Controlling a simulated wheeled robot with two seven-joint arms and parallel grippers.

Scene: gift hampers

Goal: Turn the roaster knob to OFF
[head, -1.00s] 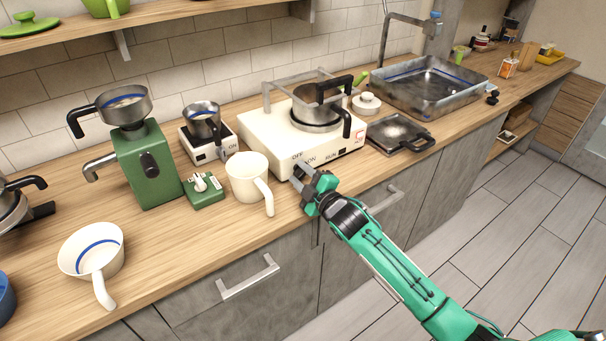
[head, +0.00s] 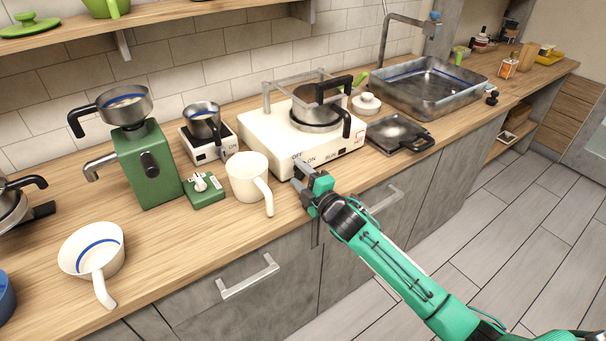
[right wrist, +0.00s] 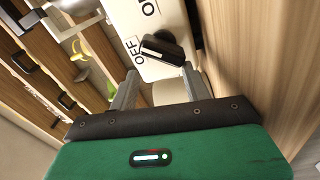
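The roaster (head: 262,131) is a white box with a steel rack and a pan on top, standing at the back of the counter. Its front carries OFF and ON labels, which also show on the roaster face (right wrist: 140,22) in the right wrist view. The dark knob (right wrist: 163,48) lies just beyond my fingertips, its bar tilted between the OFF and ON labels. In the head view the knob is hard to make out behind my gripper. My right gripper (head: 304,178) is in front of the roaster's left front; in the right wrist view its fingers (right wrist: 158,84) are apart with nothing between them.
A white mug (head: 245,178) stands close left of my right gripper. A green device (head: 205,192) and green grinder (head: 146,170) are further left. A flat dark pan (head: 398,134) lies right of the roaster. The counter front edge runs below my gripper.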

